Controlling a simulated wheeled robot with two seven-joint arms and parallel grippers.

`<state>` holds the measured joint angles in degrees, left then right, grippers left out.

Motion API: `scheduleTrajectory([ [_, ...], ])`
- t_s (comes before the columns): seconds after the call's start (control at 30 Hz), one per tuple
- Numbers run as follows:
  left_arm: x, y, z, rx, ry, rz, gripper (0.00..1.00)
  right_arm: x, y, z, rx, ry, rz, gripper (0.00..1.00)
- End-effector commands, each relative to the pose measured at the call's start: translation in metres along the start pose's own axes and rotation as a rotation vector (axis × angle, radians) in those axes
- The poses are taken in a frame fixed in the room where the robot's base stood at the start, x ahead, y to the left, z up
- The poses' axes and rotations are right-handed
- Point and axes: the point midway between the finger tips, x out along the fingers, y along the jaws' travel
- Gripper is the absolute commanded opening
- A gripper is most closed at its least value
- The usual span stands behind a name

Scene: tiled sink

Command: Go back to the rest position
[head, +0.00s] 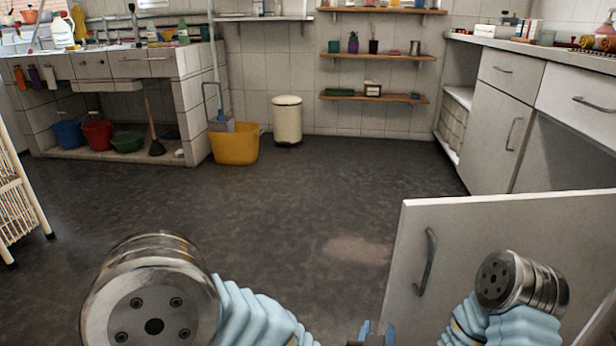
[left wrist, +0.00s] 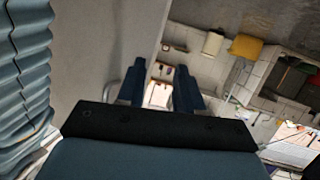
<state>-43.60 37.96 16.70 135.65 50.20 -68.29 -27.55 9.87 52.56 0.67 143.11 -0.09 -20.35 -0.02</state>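My left gripper (head: 373,334) shows only as small blue fingertips at the bottom edge of the head view, just left of the open white cabinet door (head: 500,245). In the left wrist view, the two dark blue fingers of my left gripper (left wrist: 160,92) stand apart with a gap between them. Nothing is held between them; the far room shows through the gap. A pale panel (left wrist: 115,45) fills the upper left of that view, close to the fingers. My right arm's joint shows at the lower right of the head view, in front of the door. My right gripper is out of view.
The door's handle (head: 425,263) faces me. White cabinets (head: 497,130) line the right. A rack (head: 18,195) stands at the left. A yellow bucket (head: 236,145) and cream bin (head: 287,120) stand at the back. The dark floor (head: 250,200) between is clear.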

Motion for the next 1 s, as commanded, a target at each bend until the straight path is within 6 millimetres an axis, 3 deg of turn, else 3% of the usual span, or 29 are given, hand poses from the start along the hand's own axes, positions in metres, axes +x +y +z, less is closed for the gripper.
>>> scheduleTrajectory([
  [0.03, 0.018, -0.026, 0.02, -0.022, -0.068, -0.015, 0.36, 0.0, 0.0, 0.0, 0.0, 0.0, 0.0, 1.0],
  [0.13, 0.047, -0.083, 0.075, -0.089, -0.244, -0.024, 0.36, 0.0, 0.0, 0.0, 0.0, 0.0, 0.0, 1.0],
  [0.27, 0.049, -0.153, 0.156, -0.205, -0.501, -0.038, 0.36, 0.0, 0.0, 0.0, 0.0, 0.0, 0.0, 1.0],
  [0.4, 0.021, -0.205, 0.227, -0.331, -0.736, -0.058, 0.36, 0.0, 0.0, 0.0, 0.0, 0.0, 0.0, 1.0],
  [0.67, -0.063, -0.253, 0.321, -0.552, -1.097, -0.088, 0.36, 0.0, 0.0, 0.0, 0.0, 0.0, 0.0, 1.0],
  [0.7, -0.069, -0.248, 0.296, -0.543, -1.09, -0.08, 0.36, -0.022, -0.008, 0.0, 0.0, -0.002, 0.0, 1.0],
  [1.0, -0.095, -0.234, 0.216, -0.531, -1.09, -0.072, 0.36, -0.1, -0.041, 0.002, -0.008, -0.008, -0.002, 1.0],
])
